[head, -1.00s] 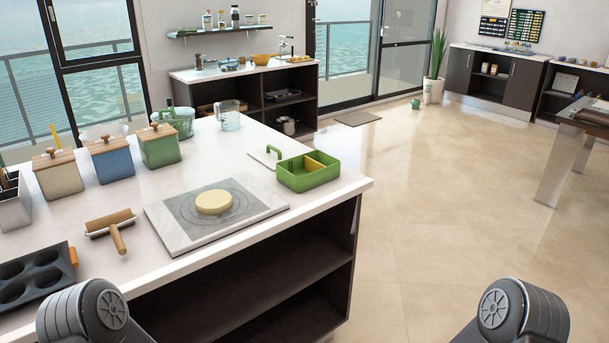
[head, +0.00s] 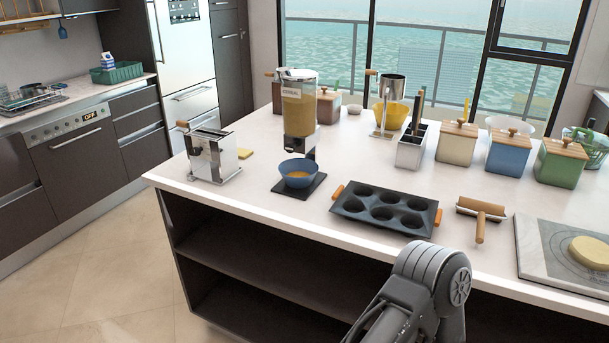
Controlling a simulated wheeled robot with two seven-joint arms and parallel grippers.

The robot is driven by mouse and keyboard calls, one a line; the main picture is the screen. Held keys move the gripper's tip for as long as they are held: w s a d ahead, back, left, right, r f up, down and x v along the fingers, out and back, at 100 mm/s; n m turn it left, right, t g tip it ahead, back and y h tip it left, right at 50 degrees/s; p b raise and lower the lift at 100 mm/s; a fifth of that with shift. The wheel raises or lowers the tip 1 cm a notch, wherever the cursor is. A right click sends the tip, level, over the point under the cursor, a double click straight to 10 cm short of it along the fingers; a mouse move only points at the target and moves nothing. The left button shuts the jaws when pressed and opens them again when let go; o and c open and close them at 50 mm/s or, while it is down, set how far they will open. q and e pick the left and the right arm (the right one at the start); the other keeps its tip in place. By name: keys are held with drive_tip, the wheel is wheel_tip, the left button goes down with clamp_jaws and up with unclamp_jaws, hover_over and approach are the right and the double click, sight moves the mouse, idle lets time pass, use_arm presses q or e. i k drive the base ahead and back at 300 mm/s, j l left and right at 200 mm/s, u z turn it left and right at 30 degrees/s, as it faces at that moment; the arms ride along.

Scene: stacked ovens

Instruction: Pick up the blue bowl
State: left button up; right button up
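A blue bowl (head: 299,172) sits upright on a small dark pad (head: 300,187) near the front edge of the white counter. It holds something yellow-brown. It stands below the outlet of a clear dispenser (head: 299,110) filled with tan contents. One of my arm joints shows at the bottom, right of the bowl and well short of it. Neither gripper is in the frame.
A metal toaster-like machine (head: 211,153) stands left of the bowl. A dark muffin tray (head: 387,209) with orange handles lies to its right. A wooden roller (head: 481,212) and a marble board (head: 545,254) are further right. The counter front (head: 265,214) beside the bowl is clear.

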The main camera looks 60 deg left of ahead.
sight(298, 173)
drive_tip(key=u, duration=2.15)
drive_tip(key=z, duration=1.6)
drive_tip(key=k+j, duration=0.45)
drive_tip(key=j, duration=0.2)
